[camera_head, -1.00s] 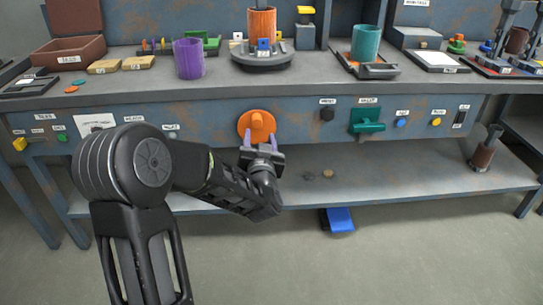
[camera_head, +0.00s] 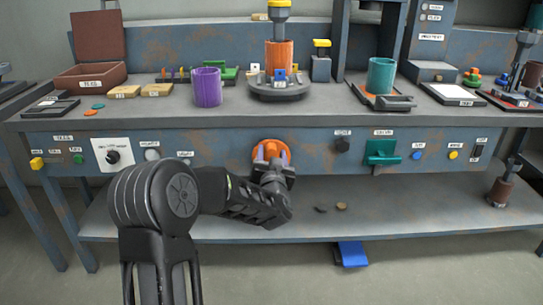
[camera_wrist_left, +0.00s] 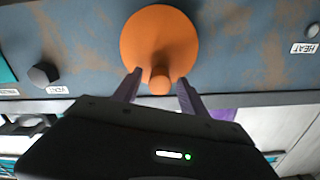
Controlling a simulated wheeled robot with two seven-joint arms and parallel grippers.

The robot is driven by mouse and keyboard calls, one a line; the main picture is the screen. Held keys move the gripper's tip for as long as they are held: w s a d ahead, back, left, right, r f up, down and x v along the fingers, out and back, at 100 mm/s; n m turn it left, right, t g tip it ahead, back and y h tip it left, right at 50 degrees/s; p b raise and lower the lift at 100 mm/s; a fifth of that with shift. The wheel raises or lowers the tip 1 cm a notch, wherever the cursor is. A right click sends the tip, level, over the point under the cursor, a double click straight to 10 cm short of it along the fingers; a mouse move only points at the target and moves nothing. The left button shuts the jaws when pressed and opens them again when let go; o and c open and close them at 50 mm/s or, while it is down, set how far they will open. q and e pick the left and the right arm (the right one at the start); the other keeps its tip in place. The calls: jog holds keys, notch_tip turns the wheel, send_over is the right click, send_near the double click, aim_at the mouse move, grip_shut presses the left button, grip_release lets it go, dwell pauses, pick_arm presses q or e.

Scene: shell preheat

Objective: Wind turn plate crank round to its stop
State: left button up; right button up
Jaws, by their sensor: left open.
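The orange turn plate crank (camera_head: 284,147) is a round disc with a handle knob on the bench's front panel. In the left wrist view the crank's disc (camera_wrist_left: 160,25) fills the upper middle, and its knob (camera_wrist_left: 160,82) points towards me. My left gripper (camera_head: 271,154) is at the crank. Its two purple fingers are open on either side of the knob, with gaps visible in the left wrist view (camera_wrist_left: 159,90). The dark round turn plate (camera_head: 278,92) on the bench carries an orange cylinder (camera_head: 279,55). My right gripper is not in view.
A black knob (camera_head: 342,145) and a teal handle (camera_head: 382,152) are on the panel to the right. A dial (camera_head: 113,157) is to the left. A purple cup (camera_head: 207,87) stands on the bench. The lower shelf (camera_head: 400,212) is mostly clear below the crank.

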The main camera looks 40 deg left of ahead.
pick_arm(q)
jog(key=shift+w+a, duration=0.3)
jog(key=shift+w, duration=0.05)
jog(key=shift+c, duration=0.3)
grip_shut()
